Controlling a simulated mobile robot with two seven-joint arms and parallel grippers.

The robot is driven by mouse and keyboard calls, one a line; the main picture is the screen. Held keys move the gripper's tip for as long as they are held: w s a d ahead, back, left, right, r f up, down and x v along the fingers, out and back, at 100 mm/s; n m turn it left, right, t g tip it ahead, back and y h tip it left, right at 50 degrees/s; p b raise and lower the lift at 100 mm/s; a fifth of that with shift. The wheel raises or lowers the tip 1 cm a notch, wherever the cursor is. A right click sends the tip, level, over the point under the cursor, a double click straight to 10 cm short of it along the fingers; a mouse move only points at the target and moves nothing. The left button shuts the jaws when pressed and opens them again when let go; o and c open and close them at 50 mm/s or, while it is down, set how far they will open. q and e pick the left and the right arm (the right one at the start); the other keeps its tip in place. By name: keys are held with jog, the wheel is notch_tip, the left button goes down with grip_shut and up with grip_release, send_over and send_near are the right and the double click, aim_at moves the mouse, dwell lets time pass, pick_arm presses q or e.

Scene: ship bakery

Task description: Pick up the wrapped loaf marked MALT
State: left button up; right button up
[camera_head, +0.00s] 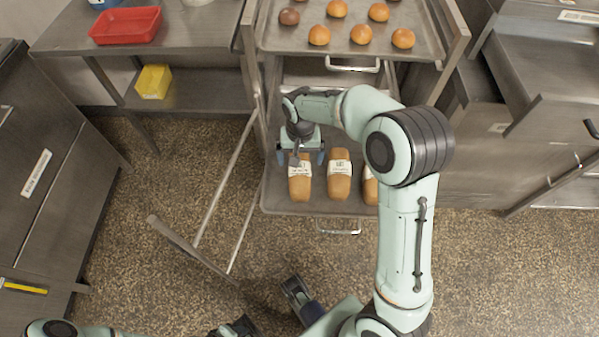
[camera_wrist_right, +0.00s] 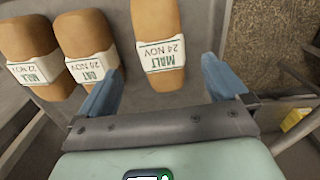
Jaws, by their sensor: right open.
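The wrapped loaf marked MALT, 24 NOV (camera_wrist_right: 160,25) is a long brown loaf with a white paper band. In the right wrist view it lies ahead of my right gripper (camera_wrist_right: 162,85), between the lines of its two blue fingers. The fingers are apart with nothing held. In the head view this loaf (camera_head: 300,188) is the leftmost on the lower tray, and my right gripper (camera_head: 300,157) is over its far end, hiding part of it. I cannot tell whether they touch. Parts of my left arm show at the bottom edge; its finger state is unclear.
A loaf marked OAT (camera_wrist_right: 85,35) and another banded loaf (camera_wrist_right: 28,40) lie beside the MALT loaf on the lower tray (camera_head: 270,205). Round buns sit on the upper tray (camera_head: 283,38). A steel table holds a red bin (camera_head: 125,26). The rack's open door frame (camera_head: 190,245) stands left.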

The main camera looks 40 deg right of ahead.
aim_at(299, 168)
notch_tip(299, 168, down, 4)
jog(key=shift+w+f+b, duration=0.1)
jog(key=shift+f+b, duration=0.1)
jog(key=shift+b, duration=0.2)
jog(key=f, duration=0.2)
jog(key=f+b, duration=0.1)
jog(key=f, duration=0.1)
jog(key=shift+w+f, duration=0.2)
jog(key=shift+f, duration=0.1)
pick_arm(q)
jog(key=shift+w+f, duration=0.6)
jog(key=shift+f, duration=0.3)
pick_arm(e)
jog(key=shift+r, duration=0.1)
jog(key=c, duration=1.2)
